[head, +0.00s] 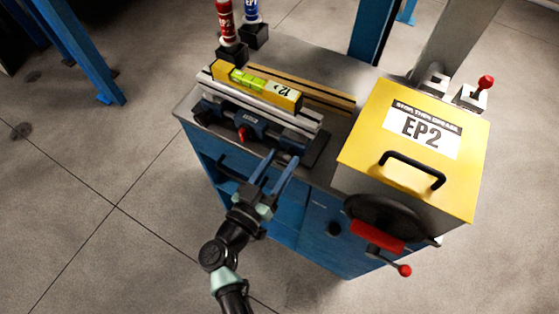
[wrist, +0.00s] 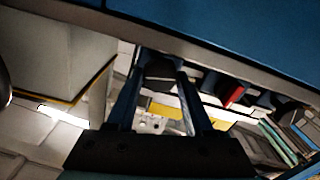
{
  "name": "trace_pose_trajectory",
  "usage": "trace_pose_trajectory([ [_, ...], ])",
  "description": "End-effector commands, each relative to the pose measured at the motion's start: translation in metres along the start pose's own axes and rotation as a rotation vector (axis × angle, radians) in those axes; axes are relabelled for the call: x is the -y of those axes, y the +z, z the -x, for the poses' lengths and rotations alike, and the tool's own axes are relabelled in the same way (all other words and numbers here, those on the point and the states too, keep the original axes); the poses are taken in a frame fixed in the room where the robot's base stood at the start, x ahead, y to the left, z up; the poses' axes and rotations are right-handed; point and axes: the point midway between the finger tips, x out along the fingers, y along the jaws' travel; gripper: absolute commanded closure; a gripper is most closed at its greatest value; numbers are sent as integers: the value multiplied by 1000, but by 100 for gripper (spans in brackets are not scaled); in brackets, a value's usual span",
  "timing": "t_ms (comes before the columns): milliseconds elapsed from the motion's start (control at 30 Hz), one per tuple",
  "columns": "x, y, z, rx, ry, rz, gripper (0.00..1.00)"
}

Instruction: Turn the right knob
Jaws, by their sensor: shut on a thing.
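The right knob is a dark, round-ended piece on the front right of the blue and black clamp fixture (head: 265,130). In the wrist view the knob (wrist: 160,73) sits between my two long blue fingers. My gripper (head: 284,157) reaches up to the fixture's front right side, its fingers on either side of the knob and shut on it. In the head view the fingers partly hide the knob, and its turn angle cannot be told. A red lever (head: 242,133) is left of it; red also shows in the wrist view (wrist: 233,95).
A yellow spirit level (head: 255,85) lies on the rail behind the fixture. A yellow-topped EP2 box (head: 455,185) with a black handle and handwheel (head: 380,215) stands close on the right. Red and blue bottles (head: 226,20) stand at the back.

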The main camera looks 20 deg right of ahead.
Motion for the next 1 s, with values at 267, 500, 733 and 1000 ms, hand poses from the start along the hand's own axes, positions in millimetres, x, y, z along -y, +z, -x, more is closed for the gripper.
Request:
trace_pose_trajectory([
  [267,0,0,1,-1,-2,-90,100],
  [500,0,0,1,-1,-3,-274,100],
  [733,0,1,1,0,-4,-494,100],
  [1000,-1,2,1,1,-4,-723,100],
])
